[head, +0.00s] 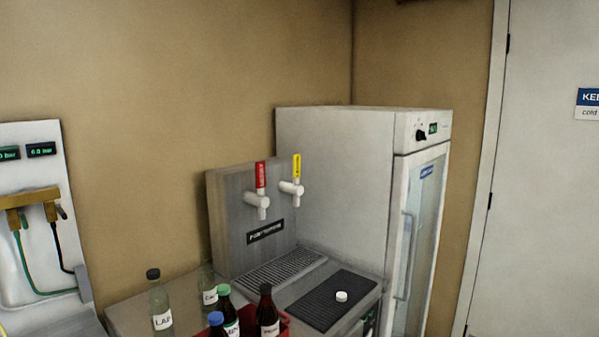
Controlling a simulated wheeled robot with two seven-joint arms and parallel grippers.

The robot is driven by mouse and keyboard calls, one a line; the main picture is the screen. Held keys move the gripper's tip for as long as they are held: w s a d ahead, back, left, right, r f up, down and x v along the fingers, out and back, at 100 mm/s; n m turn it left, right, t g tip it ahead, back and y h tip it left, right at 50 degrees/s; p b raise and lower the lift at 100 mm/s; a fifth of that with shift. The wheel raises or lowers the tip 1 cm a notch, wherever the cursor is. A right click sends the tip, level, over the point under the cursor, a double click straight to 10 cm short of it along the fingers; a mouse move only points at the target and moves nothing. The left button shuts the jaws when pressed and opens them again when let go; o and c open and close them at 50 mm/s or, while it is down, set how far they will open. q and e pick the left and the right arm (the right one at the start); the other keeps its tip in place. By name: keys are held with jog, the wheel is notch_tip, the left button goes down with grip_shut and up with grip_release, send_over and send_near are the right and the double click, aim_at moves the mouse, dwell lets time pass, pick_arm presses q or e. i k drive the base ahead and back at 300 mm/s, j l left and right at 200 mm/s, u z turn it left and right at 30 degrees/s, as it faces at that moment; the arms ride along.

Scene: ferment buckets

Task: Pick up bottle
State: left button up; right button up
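Several bottles stand at the bottom of the head view on a metal counter. A clear bottle with a dark cap and white label (160,308) stands at the left. A second clear bottle (209,288) stands behind the others. A green-capped bottle (225,305), a blue-capped bottle (216,325) and a dark brown bottle (267,312) stand at or in a red container (283,323). The lower parts of the front bottles are cut off by the frame edge. Neither of my grippers is in view.
A tap unit (235,215) with red and yellow handles stands behind the bottles, above a drip grate (282,268). A white cap (341,296) lies on a black mat (322,306). A glass-door fridge (335,180) stands at the right, and a gauge panel (40,215) at the left.

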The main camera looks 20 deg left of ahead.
aim_at(206, 277)
jog(key=i+l, duration=0.15)
jog(key=l, duration=0.2)
jog(key=i+l, duration=0.15)
jog(key=l, duration=0.25)
jog(key=i+l, duration=0.15)
jog(key=l, duration=0.2)
jog(key=i+l, duration=0.15)
jog(key=l, duration=0.2)
jog(key=u, duration=1.85)
